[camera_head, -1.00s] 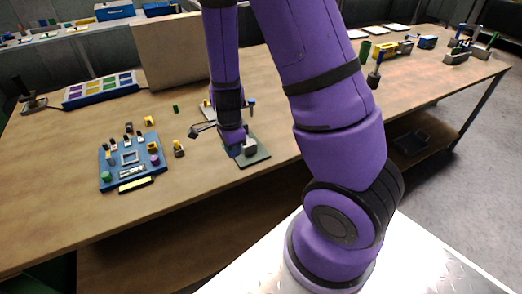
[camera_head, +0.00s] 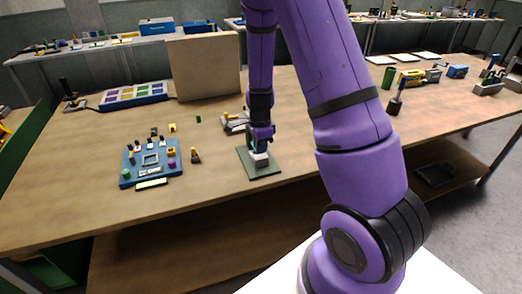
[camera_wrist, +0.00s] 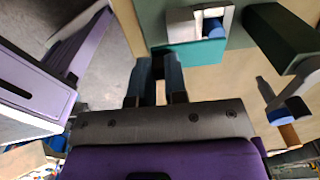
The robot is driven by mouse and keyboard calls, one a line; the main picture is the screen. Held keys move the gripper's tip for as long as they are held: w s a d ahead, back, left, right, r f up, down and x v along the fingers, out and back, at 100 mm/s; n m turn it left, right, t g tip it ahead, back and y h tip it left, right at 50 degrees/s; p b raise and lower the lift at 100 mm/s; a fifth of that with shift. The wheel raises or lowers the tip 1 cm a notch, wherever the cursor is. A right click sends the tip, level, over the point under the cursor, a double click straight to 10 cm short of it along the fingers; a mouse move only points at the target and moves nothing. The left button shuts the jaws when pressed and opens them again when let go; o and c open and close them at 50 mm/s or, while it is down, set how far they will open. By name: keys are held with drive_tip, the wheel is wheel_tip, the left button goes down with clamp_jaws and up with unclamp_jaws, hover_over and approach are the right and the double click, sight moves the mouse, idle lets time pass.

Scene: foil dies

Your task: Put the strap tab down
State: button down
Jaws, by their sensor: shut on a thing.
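My gripper (camera_head: 261,137) points down over the dark green plate (camera_head: 245,160) near the front edge of the wooden table. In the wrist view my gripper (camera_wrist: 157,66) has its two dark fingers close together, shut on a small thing. I take this to be the strap tab; it is mostly hidden between the fingers and its shape cannot be made out. A pale block (camera_head: 260,158) stands on the plate just below my gripper. In the wrist view a white block with a blue round part (camera_wrist: 213,22) lies ahead, apart from the fingers.
A blue board (camera_head: 133,171) with several small parts lies to the left, with a small dark and orange piece (camera_head: 196,156) beside it. A grey tool (camera_head: 235,124) lies behind the plate. A tan upright panel (camera_head: 205,66) stands at the back. Bare table lies right of the plate.

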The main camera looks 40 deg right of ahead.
drive_tip(key=shift+w+d+f, duration=0.15)
drive_tip(key=shift+w+d, duration=0.7)
drive_tip(key=shift+w, duration=0.05)
drive_tip(key=shift+f, duration=1.7)
drive_tip(key=shift+f, duration=0.1)
drive_tip(key=c, duration=1.1)
unclamp_jaws()
drive_tip(key=shift+c, duration=0.2)
